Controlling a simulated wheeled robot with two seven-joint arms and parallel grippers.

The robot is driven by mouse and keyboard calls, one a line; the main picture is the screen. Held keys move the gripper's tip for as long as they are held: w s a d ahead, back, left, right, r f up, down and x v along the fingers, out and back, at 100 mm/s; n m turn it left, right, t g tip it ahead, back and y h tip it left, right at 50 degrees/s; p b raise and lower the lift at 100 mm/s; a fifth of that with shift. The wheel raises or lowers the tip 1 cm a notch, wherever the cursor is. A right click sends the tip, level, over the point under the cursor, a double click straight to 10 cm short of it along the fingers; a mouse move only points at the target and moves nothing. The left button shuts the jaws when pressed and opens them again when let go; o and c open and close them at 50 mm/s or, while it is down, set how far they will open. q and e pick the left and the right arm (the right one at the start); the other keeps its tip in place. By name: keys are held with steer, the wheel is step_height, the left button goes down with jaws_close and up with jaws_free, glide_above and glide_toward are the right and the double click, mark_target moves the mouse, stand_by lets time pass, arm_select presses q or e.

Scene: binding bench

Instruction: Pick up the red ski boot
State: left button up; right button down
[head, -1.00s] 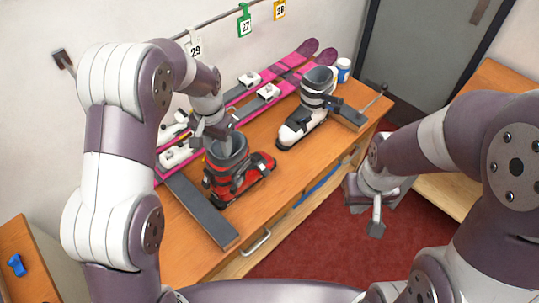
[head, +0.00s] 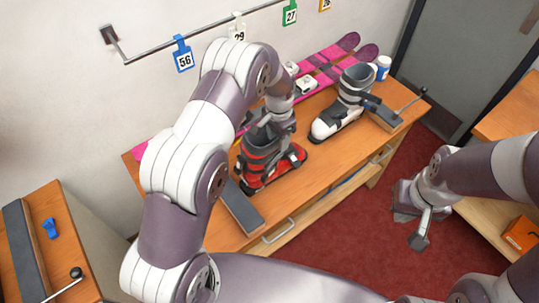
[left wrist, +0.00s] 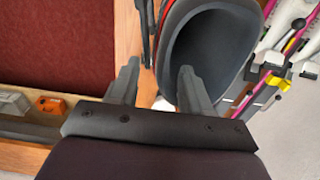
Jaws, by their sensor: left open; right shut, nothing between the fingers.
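The red ski boot (head: 287,168), red and black with a dark grey cuff, stands upright on the wooden bench. My left gripper (head: 268,134) is open at the top of its cuff, pointing down. In the left wrist view the boot's dark cuff opening (left wrist: 222,48) is close up. One finger of the left gripper (left wrist: 158,82) overlaps the opening and the other is outside the cuff, so the fingers appear to straddle its wall. Contact cannot be told. My right gripper (head: 419,240) is shut and empty, over the red floor right of the bench.
A white and black ski boot (head: 345,108) stands to the right on the bench (head: 318,176). A dark bar (head: 240,208) lies at the front left. Numbered tags hang from a wall rail (head: 205,33).

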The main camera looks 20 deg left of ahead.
arm_select(q)
steer(key=shift+f, duration=0.5)
jaws_close()
steer(key=shift+w+r, duration=0.15)
steer(key=shift+w, duration=0.05)
stand_by(0.8)
